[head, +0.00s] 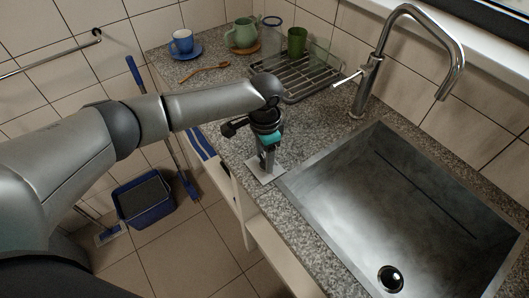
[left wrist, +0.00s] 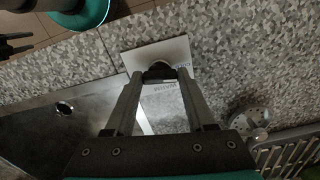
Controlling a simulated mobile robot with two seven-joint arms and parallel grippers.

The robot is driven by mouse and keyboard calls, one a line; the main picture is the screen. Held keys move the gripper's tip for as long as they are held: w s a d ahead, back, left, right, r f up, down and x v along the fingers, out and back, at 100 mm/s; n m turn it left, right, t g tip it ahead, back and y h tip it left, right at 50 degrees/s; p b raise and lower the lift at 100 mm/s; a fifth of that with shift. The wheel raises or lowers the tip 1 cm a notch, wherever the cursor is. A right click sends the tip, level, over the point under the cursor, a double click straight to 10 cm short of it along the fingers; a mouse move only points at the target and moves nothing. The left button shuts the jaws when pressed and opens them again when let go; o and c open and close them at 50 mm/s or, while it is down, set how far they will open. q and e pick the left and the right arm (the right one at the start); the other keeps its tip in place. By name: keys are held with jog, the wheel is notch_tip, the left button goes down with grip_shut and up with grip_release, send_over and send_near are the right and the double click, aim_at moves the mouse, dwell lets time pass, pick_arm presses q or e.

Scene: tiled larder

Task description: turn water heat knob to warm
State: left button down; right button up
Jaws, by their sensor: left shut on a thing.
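The water heat knob (left wrist: 160,71) is a small dark knob on a white plate (left wrist: 150,52) with small lettering, in the left wrist view. The plate also shows in the head view (head: 256,172), on the granite counter at the sink's left edge. My left gripper (left wrist: 160,77) points down at the plate and is shut on the knob, one finger on each side. In the head view my left gripper (head: 267,166) hides the knob. I cannot tell which way the knob points.
The steel sink (head: 345,185) lies right of the plate. The tap (head: 368,75) and the drying rack (head: 298,80) with cups stand behind. A blue cup (head: 182,42) and green teapot (head: 243,33) are at the back left. A blue bucket (head: 147,205) is on the floor.

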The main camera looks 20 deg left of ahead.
pick_arm(q)
jog(key=m+p, duration=0.2)
jog(key=m, duration=0.1)
jog(key=shift+r+m, duration=0.15)
jog(key=shift+m, duration=0.15)
jog(key=m+p, duration=0.1)
jog(key=m, duration=0.2)
jog(key=shift+m+p, duration=0.3)
jog(key=shift+p, duration=0.05)
jog(key=m, duration=0.3)
jog(key=shift+m+p, duration=0.3)
jog(key=shift+p, duration=0.05)
jog(key=m, duration=0.4)
jog(key=shift+m, duration=0.4)
jog(key=shift+c, duration=1.2)
grip_release()
notch_tip(320, 180, up, 15)
jog(key=p, duration=0.1)
